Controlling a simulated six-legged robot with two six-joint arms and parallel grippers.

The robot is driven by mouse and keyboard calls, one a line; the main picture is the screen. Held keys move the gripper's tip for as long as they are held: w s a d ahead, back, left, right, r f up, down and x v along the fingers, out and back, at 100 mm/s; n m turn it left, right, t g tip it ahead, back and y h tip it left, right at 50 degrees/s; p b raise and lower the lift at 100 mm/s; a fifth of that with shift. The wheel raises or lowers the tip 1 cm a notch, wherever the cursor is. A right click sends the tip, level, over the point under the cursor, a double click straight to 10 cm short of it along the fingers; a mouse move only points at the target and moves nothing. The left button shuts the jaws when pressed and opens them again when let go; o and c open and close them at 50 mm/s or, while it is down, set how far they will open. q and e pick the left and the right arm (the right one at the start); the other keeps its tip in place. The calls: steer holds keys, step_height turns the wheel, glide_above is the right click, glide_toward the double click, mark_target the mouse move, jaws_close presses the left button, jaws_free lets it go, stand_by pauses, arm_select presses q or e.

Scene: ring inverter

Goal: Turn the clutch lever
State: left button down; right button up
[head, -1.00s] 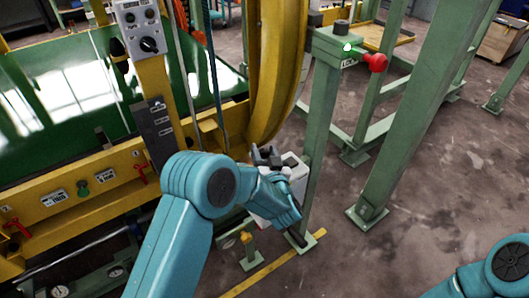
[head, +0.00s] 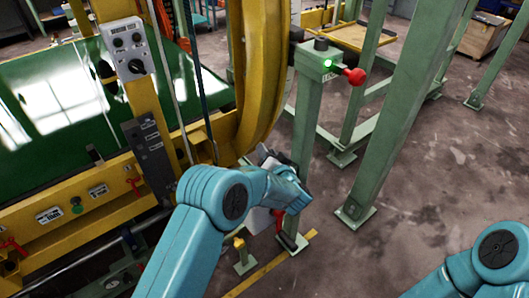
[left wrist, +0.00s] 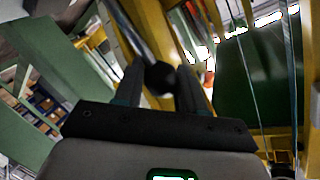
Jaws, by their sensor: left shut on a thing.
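A lever with a dark round knob (left wrist: 160,78) shows in the left wrist view, its shaft running up and left from the knob. My left gripper (left wrist: 160,88) is shut on this knob, with one dark finger on each side. In the head view my left gripper (head: 266,154) is mostly hidden behind my teal left wrist, beside the yellow ring and a green post. The lever cannot be made out there. My right gripper is out of view; only part of my right arm shows at the lower right.
A green post (head: 305,125) with a red knob (head: 354,76) and a lit green lamp (head: 327,65) stands right of my wrist. A yellow ring frame (head: 262,70) rises behind it. A grey control box (head: 126,50) is at the upper left. Bare floor (head: 440,190) lies to the right.

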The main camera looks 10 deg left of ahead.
arm_select(q)
steer(key=c, duration=0.7)
jaws_free()
steer(key=b+v, duration=0.1)
steer(key=v, duration=1.5)
steer(key=shift+s, duration=0.2)
